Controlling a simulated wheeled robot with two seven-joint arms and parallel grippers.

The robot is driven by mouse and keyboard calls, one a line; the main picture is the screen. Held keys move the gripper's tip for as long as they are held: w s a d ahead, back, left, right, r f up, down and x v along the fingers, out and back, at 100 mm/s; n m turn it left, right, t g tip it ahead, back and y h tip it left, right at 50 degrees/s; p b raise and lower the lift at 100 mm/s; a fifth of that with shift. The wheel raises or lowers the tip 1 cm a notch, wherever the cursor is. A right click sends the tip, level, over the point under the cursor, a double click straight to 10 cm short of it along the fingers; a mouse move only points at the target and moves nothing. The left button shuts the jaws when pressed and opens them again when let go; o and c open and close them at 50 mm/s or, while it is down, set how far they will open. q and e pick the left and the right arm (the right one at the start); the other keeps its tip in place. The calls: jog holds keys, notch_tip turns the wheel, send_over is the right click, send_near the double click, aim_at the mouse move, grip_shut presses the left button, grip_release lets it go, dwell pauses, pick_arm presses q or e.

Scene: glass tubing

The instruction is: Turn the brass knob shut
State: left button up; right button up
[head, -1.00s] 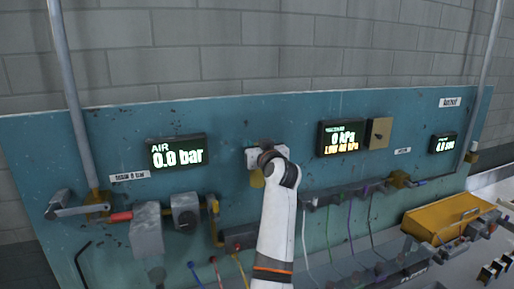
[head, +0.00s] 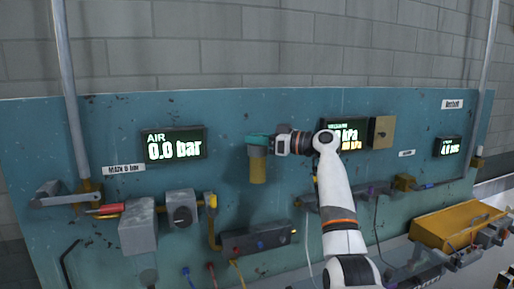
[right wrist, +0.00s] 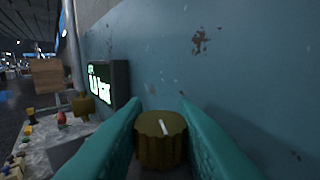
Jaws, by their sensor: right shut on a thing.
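The brass knob (right wrist: 160,145) shows in the right wrist view, ribbed, with a white line on its face. It sits between the two teal fingers of my right gripper (right wrist: 158,128), which is shut on it. In the head view my right gripper (head: 258,142) reaches in from the right at the teal board, just above a yellow cylinder (head: 258,169). The fingers and wrist hide the knob itself there. My left gripper is not in view.
The AIR display (head: 173,145) on the teal board (head: 100,125) reads 0.0 bar. A second display (head: 348,134) is partly covered by my right arm. Grey boxes and a red-handled valve (head: 108,209) are at lower left. A yellow case (head: 455,226) is at lower right.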

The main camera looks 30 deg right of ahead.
jog(key=shift+d+r+n+g+y+p, duration=0.1)
jog(key=shift+r+n+g+y+p, duration=0.2)
jog(key=shift+n+g+y, duration=0.6)
jog(key=shift+n+g+y+p, duration=0.3)
jog(key=shift+n+y+p, duration=0.15)
jog(key=shift+y, duration=0.25)
jog(key=g+p, duration=0.1)
jog(key=p, duration=0.1)
jog(key=n+g+y+p, duration=0.1)
jog(key=shift+r+n+y+p, duration=0.25)
jog(key=shift+y+p, duration=0.05)
jog(key=shift+p, duration=0.1)
jog(key=shift+f+n+g+y+p, duration=0.2)
jog(key=shift+n+g+y+p, duration=0.15)
jog(key=shift+g+p, duration=0.2)
jog(key=o, duration=1)
jog(key=shift+f, duration=0.1)
jog(key=shift+c, duration=0.2)
jog(key=shift+f, duration=0.1)
jog(key=shift+f, duration=0.1)
